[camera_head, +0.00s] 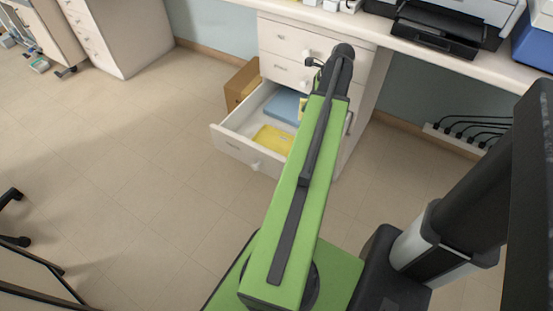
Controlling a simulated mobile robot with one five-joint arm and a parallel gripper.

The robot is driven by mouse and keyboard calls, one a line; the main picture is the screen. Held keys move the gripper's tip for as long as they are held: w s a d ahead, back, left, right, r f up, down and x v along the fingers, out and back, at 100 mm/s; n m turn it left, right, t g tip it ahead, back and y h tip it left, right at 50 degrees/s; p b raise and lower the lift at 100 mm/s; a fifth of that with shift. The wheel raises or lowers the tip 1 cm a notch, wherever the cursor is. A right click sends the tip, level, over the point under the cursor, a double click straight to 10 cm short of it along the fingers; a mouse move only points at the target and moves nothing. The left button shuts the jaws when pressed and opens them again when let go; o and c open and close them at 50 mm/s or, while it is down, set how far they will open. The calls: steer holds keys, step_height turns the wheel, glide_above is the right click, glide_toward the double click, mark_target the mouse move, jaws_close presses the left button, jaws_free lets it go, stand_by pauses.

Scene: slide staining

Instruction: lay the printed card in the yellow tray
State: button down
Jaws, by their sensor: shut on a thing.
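The yellow tray (272,140) lies flat in the front part of an open white drawer. My arm covers its right side. My gripper (312,78) is at the far end of my arm, above the right side of the drawer, largely hidden behind the dark wrist. It is shut on the printed card (303,103), of which only a small pale yellowish part shows beside the arm. The card is apart from the yellow tray in the picture, further back; its height above the drawer is hard to tell.
A blue tray (284,106) lies behind the yellow one in the drawer (232,142). A cardboard box (242,84) stands left of the drawer unit. A printer (445,25) sits on the counter above. The floor left of the drawer is clear.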

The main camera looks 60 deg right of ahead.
steer(key=w+a+f+b, duration=0.2)
steer(key=a+f+b, duration=0.1)
steer(key=w+a+f+b, duration=0.2)
steer(key=w+f+b, duration=0.1)
steer(key=f+b, duration=0.1)
steer(key=w+a+f+b, duration=0.2)
steer(key=a+f+b, duration=0.1)
steer(key=f+b, duration=0.1)
steer(key=shift+w+a+f, duration=0.25)
steer(key=shift+w+a, duration=0.05)
steer(key=shift+r, duration=0.2)
steer(key=shift+f, duration=0.15)
steer(key=c, duration=2)
jaws_free()
steer(key=o, duration=0.5)
steer(key=shift+c, duration=0.2)
